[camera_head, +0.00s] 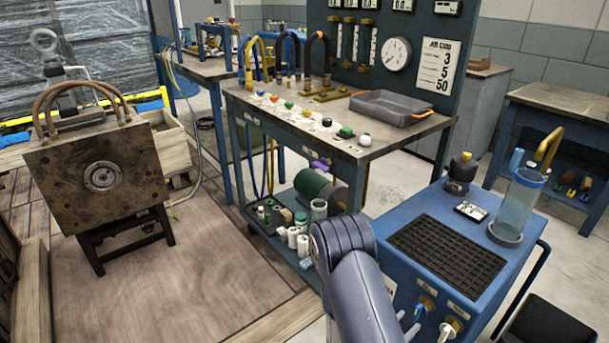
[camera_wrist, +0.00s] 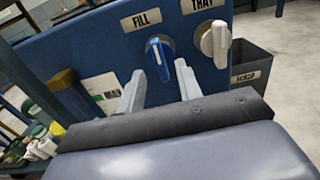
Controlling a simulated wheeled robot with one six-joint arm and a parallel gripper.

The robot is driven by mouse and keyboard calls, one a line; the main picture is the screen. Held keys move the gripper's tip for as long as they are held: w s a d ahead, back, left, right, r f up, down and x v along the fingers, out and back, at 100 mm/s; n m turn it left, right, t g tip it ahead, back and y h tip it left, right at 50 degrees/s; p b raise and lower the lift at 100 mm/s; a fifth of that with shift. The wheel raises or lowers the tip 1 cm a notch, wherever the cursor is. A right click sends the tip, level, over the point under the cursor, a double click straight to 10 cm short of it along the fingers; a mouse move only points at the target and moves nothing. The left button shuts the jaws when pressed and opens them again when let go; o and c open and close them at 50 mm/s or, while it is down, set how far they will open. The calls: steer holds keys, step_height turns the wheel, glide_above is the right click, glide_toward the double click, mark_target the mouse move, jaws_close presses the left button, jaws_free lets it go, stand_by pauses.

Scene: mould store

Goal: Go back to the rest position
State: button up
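My gripper (camera_wrist: 159,74) is open in the wrist view, its two pale fingers apart with nothing held between them. The fingers point at the front of a blue cart (camera_head: 480,212). A blue-handled FILL valve (camera_wrist: 159,56) shows between and beyond the fingertips, with visible gaps on both sides. The white TRAY valve (camera_wrist: 213,42) is to the right of the right finger. In the head view the FILL valve (camera_head: 425,304) and TRAY valve (camera_head: 450,326) are on the cart front. My arm covers much of the gripper there.
The cart top carries a black grid mat (camera_head: 446,256), a clear cylinder (camera_head: 518,206) and a dark bottle (camera_head: 461,172). A workbench (camera_head: 300,127) with small parts and a grey tray (camera_head: 390,107) stands behind. A SCRAP bin (camera_wrist: 262,72) is right of the cart. A mould block (camera_head: 98,178) stands left.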

steer(key=shift+x, duration=2.1)
steer(key=shift+s+a, duration=0.1)
steer(key=shift+a, duration=0.05)
steer(key=v, duration=1)
steer(key=x, duration=1)
steer(key=shift+d, duration=0.35)
steer(key=shift+a+m, duration=0.2)
steer(key=shift+m, duration=0.6)
steer(key=m, duration=0.5)
steer(key=shift+m, duration=0.3)
glide_toward(416, 315)
steer(key=shift+w+d+p, duration=0.3)
steer(key=shift+w+d, duration=0.15)
steer(key=shift+d, duration=0.05)
steer(key=shift+s, duration=0.1)
